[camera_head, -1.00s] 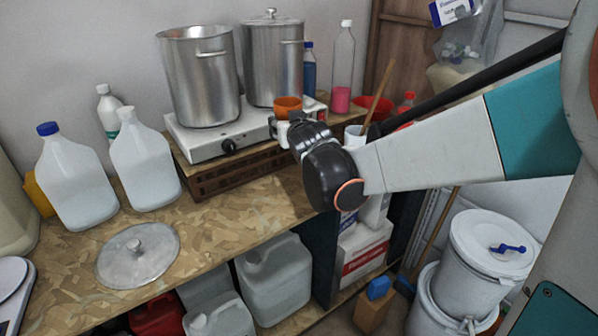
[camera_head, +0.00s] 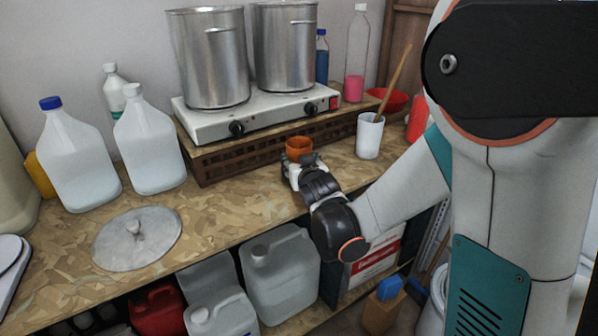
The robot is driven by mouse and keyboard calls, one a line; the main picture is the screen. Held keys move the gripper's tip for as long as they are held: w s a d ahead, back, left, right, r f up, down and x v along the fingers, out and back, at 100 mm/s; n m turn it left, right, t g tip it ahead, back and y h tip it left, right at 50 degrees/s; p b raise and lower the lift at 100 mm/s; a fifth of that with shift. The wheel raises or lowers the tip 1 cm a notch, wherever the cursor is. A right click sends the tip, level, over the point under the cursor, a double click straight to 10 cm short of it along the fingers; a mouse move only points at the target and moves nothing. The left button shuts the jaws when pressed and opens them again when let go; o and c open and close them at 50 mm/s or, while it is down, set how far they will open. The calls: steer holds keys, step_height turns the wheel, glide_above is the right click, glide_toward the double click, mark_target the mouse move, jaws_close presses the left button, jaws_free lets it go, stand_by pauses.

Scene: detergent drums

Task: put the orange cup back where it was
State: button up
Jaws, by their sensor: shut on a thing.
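The orange cup (camera_head: 299,146) is upright over the worktop, in front of the slatted wooden stand that bears the hot plate. My gripper (camera_head: 298,163) is shut on the cup from the front. The cup hides most of the fingers. I cannot tell whether the cup's base touches the worktop (camera_head: 240,213).
The hot plate (camera_head: 262,118) with two steel pots stands behind. A white cup (camera_head: 369,136) with a wooden stick is to the right, near a red bowl (camera_head: 388,101). White jugs (camera_head: 150,145) and a round lid (camera_head: 137,239) are at left. Worktop between lid and gripper is clear.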

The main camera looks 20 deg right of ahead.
steer(key=shift+f, duration=0.95)
steer(key=shift+r, duration=0.1)
steer(key=o, duration=1.1)
